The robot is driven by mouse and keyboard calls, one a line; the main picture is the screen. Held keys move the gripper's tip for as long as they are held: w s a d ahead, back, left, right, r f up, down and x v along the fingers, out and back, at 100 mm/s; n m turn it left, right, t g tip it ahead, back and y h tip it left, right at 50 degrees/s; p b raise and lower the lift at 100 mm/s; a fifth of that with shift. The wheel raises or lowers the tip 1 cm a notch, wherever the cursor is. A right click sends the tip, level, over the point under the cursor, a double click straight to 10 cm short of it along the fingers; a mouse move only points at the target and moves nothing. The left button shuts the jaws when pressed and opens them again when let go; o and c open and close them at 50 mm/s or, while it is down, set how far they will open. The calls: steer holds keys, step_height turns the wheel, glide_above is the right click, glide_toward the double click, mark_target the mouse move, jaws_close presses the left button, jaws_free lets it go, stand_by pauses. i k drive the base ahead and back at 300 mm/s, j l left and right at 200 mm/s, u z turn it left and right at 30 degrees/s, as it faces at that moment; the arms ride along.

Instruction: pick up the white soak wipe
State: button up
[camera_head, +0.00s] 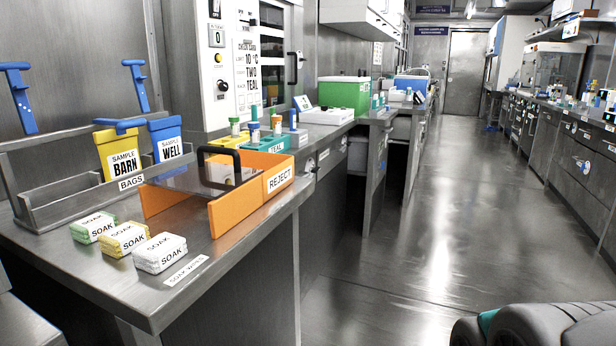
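The white soak wipe (160,254) is a flat white block marked SOAK. It lies on the metal bench top near its front edge, beside the "SOAK WIPES" label (186,270). A yellow soak wipe (124,239) lies just left of it, and a green soak wipe (93,228) lies left of that. Nothing covers the white wipe. My gripper is not clearly seen; only a rounded dark grey part of mine shows at the lower right, far from the wipes.
An orange REJECT bin (247,206) with a clear lid and black handle stands right behind the wipes. A metal rack (44,214) holds yellow and blue sample bags at the left. A green box (344,95) stands farther along. The aisle floor (440,215) is clear.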

mark_target(153, 257)
steer(key=u, duration=1.5)
